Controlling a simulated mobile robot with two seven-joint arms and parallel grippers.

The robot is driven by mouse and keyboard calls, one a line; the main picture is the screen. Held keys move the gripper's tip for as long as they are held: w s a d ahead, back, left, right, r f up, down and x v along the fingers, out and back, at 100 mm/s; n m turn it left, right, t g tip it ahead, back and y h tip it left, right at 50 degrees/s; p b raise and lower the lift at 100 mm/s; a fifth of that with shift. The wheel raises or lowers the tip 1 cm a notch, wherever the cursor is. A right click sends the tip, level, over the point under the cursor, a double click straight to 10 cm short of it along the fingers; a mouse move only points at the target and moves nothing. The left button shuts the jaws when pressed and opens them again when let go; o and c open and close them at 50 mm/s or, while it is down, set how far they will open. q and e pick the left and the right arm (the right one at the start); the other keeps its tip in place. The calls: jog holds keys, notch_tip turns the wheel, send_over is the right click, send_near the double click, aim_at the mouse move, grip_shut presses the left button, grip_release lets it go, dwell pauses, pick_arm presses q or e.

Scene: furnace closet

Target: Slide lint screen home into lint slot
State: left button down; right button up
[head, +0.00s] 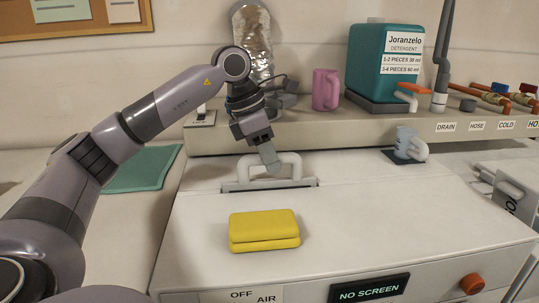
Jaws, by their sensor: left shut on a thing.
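The lint screen (297,166) shows as a pale loop handle above a dark-edged slot in the top of the white machine. The lint slot (310,184) is a narrow strip around the foot of the handle; how deep the screen sits in it I cannot tell. A display on the machine's front reads NO SCREEN (369,289). My right gripper is not in view.
A folded yellow cloth (264,231) lies on the machine top in front of the slot. A grey-blue measuring cup (408,145) stands to the right. The shelf behind carries a pink mug (326,90) and a teal detergent container (384,60). The machine top right of the cloth is clear.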

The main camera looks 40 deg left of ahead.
pick_arm(q)
jog(key=shift+f, duration=0.45)
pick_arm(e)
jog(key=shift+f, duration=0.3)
pick_arm(q)
jog(key=c, duration=0.8)
grip_release()
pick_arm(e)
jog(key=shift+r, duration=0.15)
pick_arm(q)
jog(key=shift+a+r, duration=0.1)
jog(key=shift+r, duration=0.45)
jog(key=p+v, duration=0.3)
jog(key=v, duration=0.1)
jog(key=shift+s, duration=0.1)
jog(key=shift+s+a+r+p, duration=0.15)
jog(key=shift+s+r+p, duration=0.05)
jog(key=shift+r+p, duration=0.5)
jog(key=shift+p+v, duration=0.65)
jog(key=shift+v, duration=0.15)
jog(key=shift+f, duration=0.1)
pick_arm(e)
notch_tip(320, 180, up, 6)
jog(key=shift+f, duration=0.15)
